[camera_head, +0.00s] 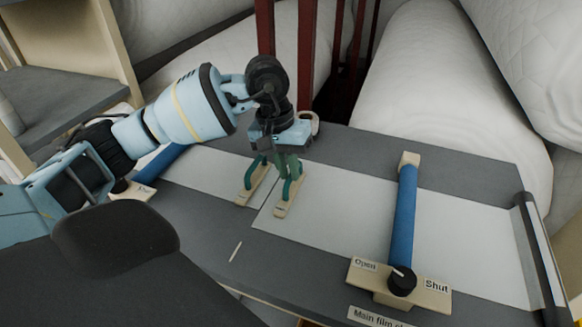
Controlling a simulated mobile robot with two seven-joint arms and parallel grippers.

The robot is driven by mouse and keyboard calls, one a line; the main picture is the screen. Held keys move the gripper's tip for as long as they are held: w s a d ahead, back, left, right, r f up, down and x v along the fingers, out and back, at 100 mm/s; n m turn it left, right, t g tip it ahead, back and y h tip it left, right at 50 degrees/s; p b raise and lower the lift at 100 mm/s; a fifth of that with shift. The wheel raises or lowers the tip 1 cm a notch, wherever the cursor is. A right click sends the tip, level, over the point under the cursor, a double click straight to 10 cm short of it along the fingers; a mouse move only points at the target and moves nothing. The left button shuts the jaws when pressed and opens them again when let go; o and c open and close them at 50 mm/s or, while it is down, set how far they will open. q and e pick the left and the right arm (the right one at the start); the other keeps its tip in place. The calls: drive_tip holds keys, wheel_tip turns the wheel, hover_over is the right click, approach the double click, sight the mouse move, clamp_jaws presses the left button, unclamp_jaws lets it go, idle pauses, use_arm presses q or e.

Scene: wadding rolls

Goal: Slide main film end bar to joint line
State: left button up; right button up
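My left gripper (284,163) points down over two small cream bars with teal handles. The left bar (245,198) and the right bar (283,210) lie near each other, each at the edge of a white film sheet. The right bar is on the edge of the main film (335,215); the other film sheet (213,172) lies to the left. The fingertips are close to the right bar's handle (292,188); I cannot tell whether they grip it. A short white line (236,250) marks the grey table in front of the bars. My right gripper is not seen.
A blue clamp bar (404,215) crosses the main film, with a black knob (402,281) between "Open" and "Shut" labels. Another blue bar (160,163) is at the left, partly hidden by my arm. A dark roller (538,255) edges the table (440,160) at right. White rolls (425,75) stand behind.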

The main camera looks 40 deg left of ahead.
use_arm(q)
drive_tip(key=o, duration=0.4)
drive_tip(key=shift+a, duration=0.3)
drive_tip(key=shift+d, duration=0.1)
drive_tip(key=shift+r, duration=0.25)
drive_tip(key=r, duration=0.2)
drive_tip(key=a+r, duration=0.1)
drive_tip(key=r, duration=0.4)
drive_tip(key=shift+s+a+r, duration=0.15)
drive_tip(key=shift+s+a, duration=0.1)
